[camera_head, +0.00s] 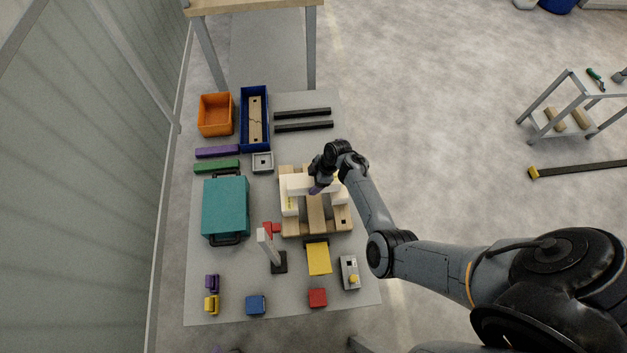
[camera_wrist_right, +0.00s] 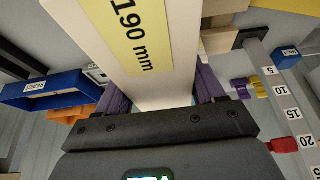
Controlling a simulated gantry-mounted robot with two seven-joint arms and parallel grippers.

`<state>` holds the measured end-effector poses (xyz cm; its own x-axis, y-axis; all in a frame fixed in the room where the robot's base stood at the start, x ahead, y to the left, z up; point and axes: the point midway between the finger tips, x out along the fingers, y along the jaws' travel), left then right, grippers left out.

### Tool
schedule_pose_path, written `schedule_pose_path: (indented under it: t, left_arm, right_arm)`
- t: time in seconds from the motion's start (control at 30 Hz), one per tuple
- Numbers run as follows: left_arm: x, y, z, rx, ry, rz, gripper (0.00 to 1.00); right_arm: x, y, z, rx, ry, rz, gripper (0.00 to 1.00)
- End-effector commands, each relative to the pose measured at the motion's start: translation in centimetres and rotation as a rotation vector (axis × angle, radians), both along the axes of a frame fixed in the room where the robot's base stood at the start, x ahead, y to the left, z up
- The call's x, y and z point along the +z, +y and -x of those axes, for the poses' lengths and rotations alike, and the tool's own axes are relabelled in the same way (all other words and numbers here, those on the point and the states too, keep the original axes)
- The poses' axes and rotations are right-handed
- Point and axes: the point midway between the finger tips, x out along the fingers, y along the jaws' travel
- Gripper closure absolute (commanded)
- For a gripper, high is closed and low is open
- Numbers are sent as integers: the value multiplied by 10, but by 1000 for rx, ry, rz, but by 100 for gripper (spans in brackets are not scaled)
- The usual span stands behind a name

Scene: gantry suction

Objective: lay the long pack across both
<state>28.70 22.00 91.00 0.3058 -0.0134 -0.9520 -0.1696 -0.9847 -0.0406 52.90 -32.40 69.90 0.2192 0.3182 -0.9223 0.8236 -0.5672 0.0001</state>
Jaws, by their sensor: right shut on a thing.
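The long pack (camera_head: 298,184) is white and lies level over the wooden pallet (camera_head: 316,226) in the head view. In the right wrist view the long pack (camera_wrist_right: 165,90) carries a yellow "190 mm" label. My right gripper (camera_head: 317,187) is shut on it near its middle, purple fingers on either side. A white block (camera_head: 290,207) stands under its left end and another white block (camera_head: 341,198) under its right end. I cannot tell whether the pack touches both blocks or hangs just above them. My left gripper is not in view.
A teal case (camera_head: 225,206) stands left of the pallet. A blue bin (camera_head: 254,141) and an orange bin (camera_head: 215,114) are at the back.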

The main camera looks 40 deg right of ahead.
Motion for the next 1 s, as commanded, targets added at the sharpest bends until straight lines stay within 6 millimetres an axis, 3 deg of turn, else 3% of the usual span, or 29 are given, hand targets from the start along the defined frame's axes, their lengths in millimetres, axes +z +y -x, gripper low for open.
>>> schedule_pose_path:
  t: [1.0]
  left_arm:
    - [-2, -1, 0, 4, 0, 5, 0]
  right_arm:
    - [-8, 0, -1, 1, -1, 1, 82]
